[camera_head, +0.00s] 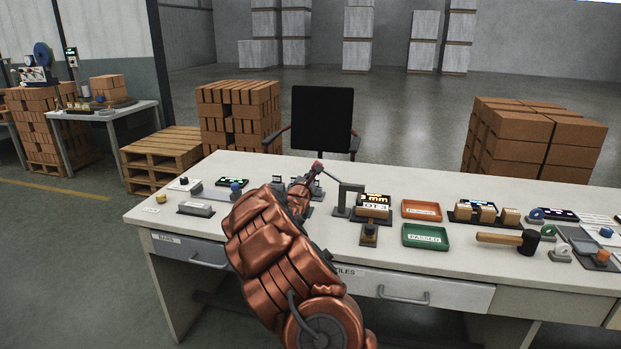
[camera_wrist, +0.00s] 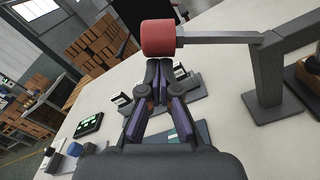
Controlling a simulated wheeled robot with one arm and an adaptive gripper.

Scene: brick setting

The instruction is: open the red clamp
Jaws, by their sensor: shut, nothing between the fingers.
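The red clamp shows in the wrist view as a thick red cylindrical grip (camera_wrist: 158,38) on the end of a grey bar. The bar runs right to a dark grey upright post (camera_wrist: 264,75) on a flat base. In the head view the grey post (camera_head: 346,200) stands on the table, with the small red end (camera_head: 316,168) at its upper left. My gripper (camera_wrist: 160,66) is shut and empty, its fingertips right below the red grip in the wrist view. I cannot tell whether they touch it. In the head view my copper arm hides much of the gripper.
The white table (camera_head: 330,240) holds a red tray (camera_head: 421,210), a green tray (camera_head: 425,236), a mallet (camera_head: 510,240) and a block (camera_head: 373,210) beside the post. Small devices stand left of my arm. A black chair (camera_head: 322,120) is behind the table.

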